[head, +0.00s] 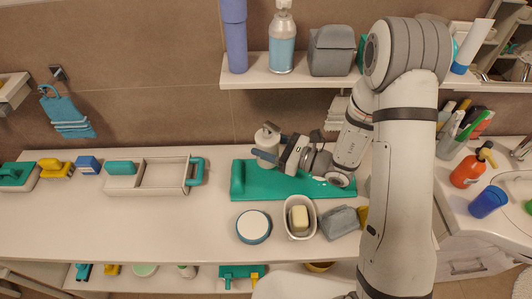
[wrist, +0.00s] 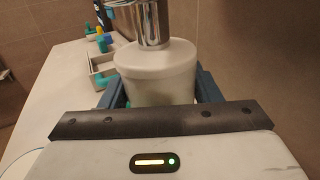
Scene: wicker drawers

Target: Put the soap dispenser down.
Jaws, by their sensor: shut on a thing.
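The soap dispenser (head: 267,138) is a white cup-shaped vessel with a chrome top. In the wrist view the dispenser (wrist: 158,70) stands roughly upright between the two blue-grey fingers. My gripper (head: 270,152) is shut on it, over the back left part of the teal mat (head: 265,192) on the white counter (head: 190,222). The dispenser's base is hidden by the fingers, so I cannot tell if it touches the mat.
A round blue-rimmed dish (head: 253,227), a soap tray (head: 289,222) and a grey cloth-like item (head: 341,222) are in front of the mat. A beige caddy (head: 150,185) stands to the left. A shelf (head: 255,79) with bottles overhangs behind. The front left counter is clear.

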